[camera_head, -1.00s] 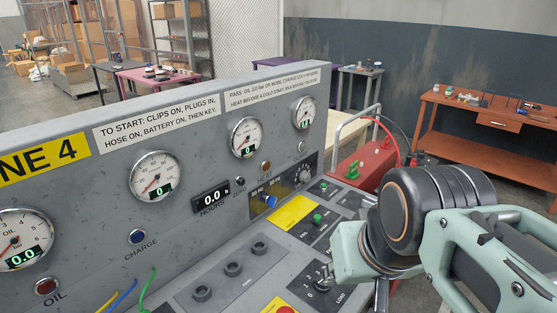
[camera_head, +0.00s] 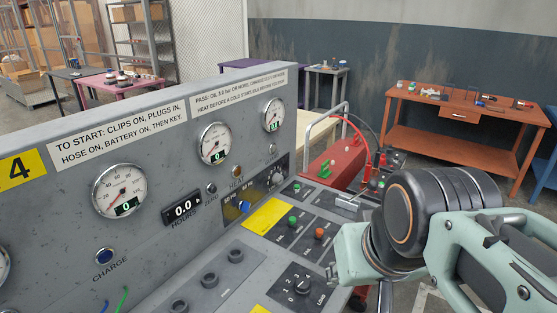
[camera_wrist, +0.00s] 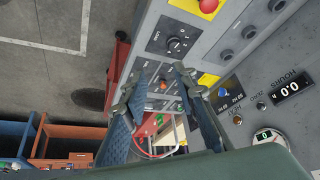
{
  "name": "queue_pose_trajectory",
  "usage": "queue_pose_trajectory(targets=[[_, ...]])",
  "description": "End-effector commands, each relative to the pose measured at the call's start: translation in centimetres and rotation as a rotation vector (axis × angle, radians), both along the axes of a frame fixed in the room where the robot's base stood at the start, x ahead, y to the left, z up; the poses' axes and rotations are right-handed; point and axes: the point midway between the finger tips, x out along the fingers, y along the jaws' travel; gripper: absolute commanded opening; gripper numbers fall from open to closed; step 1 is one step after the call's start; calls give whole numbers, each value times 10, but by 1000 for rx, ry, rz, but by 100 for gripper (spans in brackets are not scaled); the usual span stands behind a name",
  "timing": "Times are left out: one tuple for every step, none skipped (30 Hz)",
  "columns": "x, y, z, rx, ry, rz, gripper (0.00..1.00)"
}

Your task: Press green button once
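A green button (camera_head: 292,221) stands on a dark plate on the sloping grey control panel (camera_head: 262,268), beside a yellow label. An orange-red button (camera_head: 319,233) stands just right of it. A smaller green item (camera_head: 297,187) sits farther back. My gripper (camera_wrist: 163,72) shows in the wrist view with its two fingers apart and nothing between them. The orange-red button (camera_wrist: 163,86) shows in the gap, below the fingers. The green button is not clear in the wrist view, probably behind a finger. In the head view my arm hides the fingers.
A load dial (camera_head: 300,285) is at the panel's near part. A red emergency button (camera_wrist: 208,5) shows in the wrist view. Gauges (camera_head: 119,190) line the upright panel behind. A red box (camera_head: 333,165) with cables stands beyond the panel, and an orange workbench (camera_head: 455,110) is at right.

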Motion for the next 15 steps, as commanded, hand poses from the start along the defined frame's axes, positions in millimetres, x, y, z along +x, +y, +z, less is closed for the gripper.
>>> queue_pose_trajectory(targets=[[0,0,0,0,0,0,19],[0,0,0,0,0,0,15],[0,0,0,0,0,0,11],[0,0,0,0,0,0,8],[0,0,0,0,0,0,4],[0,0,0,0,0,0,0],[0,0,0,0,0,0,0],[0,0,0,0,0,0,0],[0,0,0,0,0,0,0],[0,0,0,0,0,0,0],[0,0,0,0,0,0,0],[0,0,0,0,0,0,0],[0,0,0,0,0,0,0],[0,0,0,0,0,0,0],[0,0,0,0,0,0,0]])
